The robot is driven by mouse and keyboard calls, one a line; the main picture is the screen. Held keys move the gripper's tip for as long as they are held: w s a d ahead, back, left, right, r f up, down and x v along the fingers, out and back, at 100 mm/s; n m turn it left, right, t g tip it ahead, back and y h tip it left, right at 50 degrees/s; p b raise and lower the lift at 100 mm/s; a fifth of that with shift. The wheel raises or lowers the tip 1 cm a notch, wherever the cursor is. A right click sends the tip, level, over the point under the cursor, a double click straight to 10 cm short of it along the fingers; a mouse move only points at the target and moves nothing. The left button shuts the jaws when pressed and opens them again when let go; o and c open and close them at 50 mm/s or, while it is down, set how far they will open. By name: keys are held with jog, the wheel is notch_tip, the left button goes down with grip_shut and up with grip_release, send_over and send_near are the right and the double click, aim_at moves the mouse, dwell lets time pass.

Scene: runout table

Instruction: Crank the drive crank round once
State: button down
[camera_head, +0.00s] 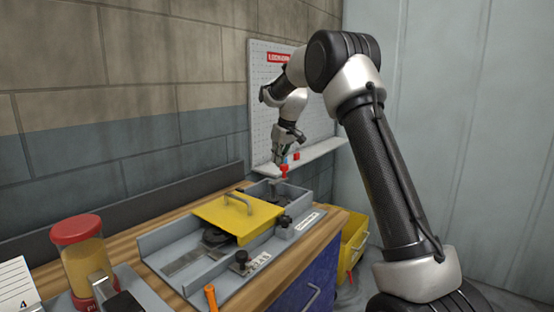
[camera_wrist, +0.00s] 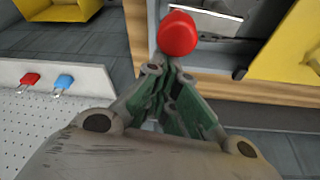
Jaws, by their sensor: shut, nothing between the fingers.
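A red knob (camera_head: 284,171), likely the handle of the drive crank, stands on a short stem at the far end of the grey machine tray (camera_head: 165,236). In the wrist view the red knob (camera_wrist: 177,34) is large, just beyond my fingertips. My gripper (camera_head: 278,159) is over the far end of the table, close to the knob; in the wrist view my gripper (camera_wrist: 167,64) has its fingers together with nothing between them. I cannot tell whether they touch the knob. The crank's arm and pivot are mostly hidden.
A yellow cover (camera_head: 238,216) with a handle sits on the machine. Small red (camera_wrist: 30,80) and blue (camera_wrist: 63,82) items are on the wall shelf. A yellow bin (camera_head: 352,245) stands beside the table. A red-lidded jar (camera_head: 83,262) and orange handle (camera_head: 211,298) are nearer.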

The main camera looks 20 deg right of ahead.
jog(key=s+d+m+h, duration=0.1)
jog(key=d+m, duration=0.1)
jog(key=shift+s+m, duration=0.4)
